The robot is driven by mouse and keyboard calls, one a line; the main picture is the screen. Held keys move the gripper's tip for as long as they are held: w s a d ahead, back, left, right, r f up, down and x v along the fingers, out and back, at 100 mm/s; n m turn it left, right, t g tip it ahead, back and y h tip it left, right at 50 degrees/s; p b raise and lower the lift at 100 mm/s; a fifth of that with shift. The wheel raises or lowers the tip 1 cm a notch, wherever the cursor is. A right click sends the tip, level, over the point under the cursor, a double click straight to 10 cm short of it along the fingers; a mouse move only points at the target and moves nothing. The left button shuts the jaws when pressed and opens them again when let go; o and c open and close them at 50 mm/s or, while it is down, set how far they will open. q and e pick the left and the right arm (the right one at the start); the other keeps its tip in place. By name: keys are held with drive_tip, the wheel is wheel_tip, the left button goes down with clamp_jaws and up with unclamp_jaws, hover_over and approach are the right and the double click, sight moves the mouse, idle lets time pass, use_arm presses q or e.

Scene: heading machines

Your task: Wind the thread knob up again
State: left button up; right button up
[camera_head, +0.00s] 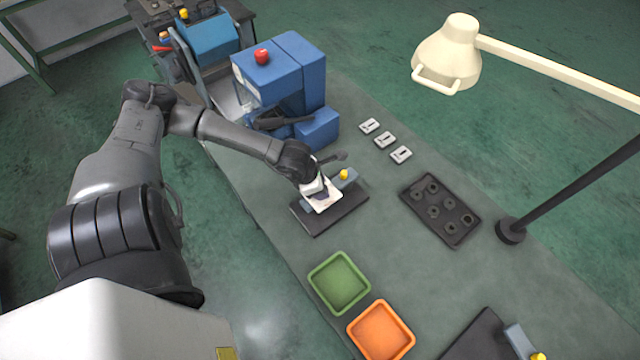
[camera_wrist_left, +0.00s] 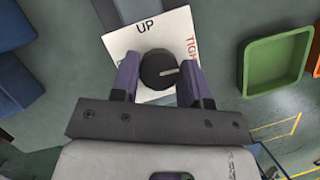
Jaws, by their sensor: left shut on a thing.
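The thread knob (camera_wrist_left: 154,67) is a round black knob with a short white pointer line, on a white plate (camera_wrist_left: 118,44) marked "UP" at the top and "TIGHT" at the right in red. In the left wrist view the pointer lies toward the right, on the "TIGHT" side. My left gripper (camera_wrist_left: 160,80) is shut on the knob, one purple finger on each side. In the head view my left gripper (camera_head: 318,188) hides the knob over the fixture (camera_head: 311,222) with a dark base and a yellow button. My right gripper is not in view.
A blue machine (camera_head: 275,85) with a red button stands behind the fixture. A green tray (camera_head: 339,282) and an orange tray (camera_head: 381,331) are in front. A dark tray of rings (camera_head: 440,209), small grey blocks (camera_head: 385,140) and a lamp (camera_head: 450,55) are to the right.

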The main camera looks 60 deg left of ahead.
use_arm(q)
drive_tip(key=shift+n, duration=0.5)
drive_tip(key=shift+y, duration=0.3)
drive_tip(key=o, duration=0.9)
drive_tip(key=shift+r, duration=0.1)
